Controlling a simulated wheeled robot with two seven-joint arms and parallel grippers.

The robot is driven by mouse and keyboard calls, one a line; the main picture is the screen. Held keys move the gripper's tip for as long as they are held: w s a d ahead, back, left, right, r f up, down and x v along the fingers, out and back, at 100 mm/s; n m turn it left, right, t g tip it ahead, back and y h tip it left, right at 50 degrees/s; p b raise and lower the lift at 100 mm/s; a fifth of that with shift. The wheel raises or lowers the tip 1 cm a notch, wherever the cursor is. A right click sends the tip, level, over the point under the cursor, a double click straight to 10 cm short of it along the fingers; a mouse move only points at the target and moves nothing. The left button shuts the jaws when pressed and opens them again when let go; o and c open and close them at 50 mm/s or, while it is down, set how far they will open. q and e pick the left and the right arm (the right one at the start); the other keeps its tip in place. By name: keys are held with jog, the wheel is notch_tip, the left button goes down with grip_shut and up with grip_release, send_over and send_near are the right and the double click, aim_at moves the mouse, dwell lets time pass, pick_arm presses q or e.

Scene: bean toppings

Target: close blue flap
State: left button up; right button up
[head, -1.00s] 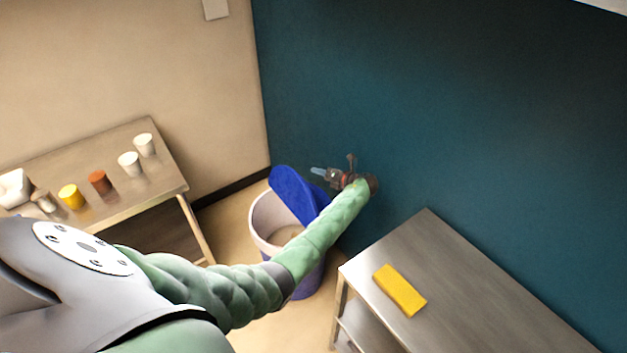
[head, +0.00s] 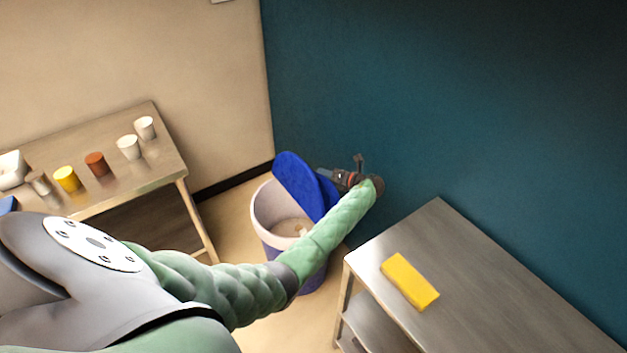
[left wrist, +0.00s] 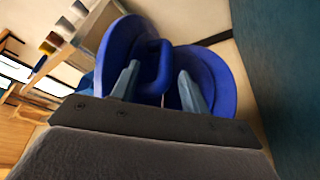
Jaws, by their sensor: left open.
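The blue flap (head: 297,184) stands raised over a round bin (head: 264,207) with a white inner wall and blue outside, in the corner by the teal wall. The bin's mouth is partly uncovered. My left gripper (head: 325,175) is behind the flap, on its wall side, and its fingertips are hidden there in the head view. In the left wrist view the fingers (left wrist: 155,88) are apart, with the blue flap (left wrist: 118,45) and a blue loop-shaped part between and beyond them. I cannot tell whether they touch it. My right gripper is not in view.
A metal table (head: 470,285) with a yellow block (head: 409,281) stands at the right, close to my forearm. Another table (head: 150,190) at the left holds several cups, white, red-brown and yellow. The teal wall is close beside the gripper.

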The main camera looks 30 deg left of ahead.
pick_arm(q)
jog(key=shift+d+f+x, duration=0.1)
jog(key=shift+f+x, duration=0.25)
jog(key=shift+x, duration=1.05)
jog(key=shift+d+f+x, duration=0.1)
jog(key=shift+f+x, duration=0.2)
jog(key=shift+x, duration=1.15)
jog(key=shift+d+f+x, duration=0.1)
jog(key=shift+f+x, duration=0.25)
jog(key=shift+x, duration=1.05)
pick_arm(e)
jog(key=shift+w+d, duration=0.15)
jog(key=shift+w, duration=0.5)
pick_arm(q)
jog(key=shift+c, duration=0.5)
grip_shut()
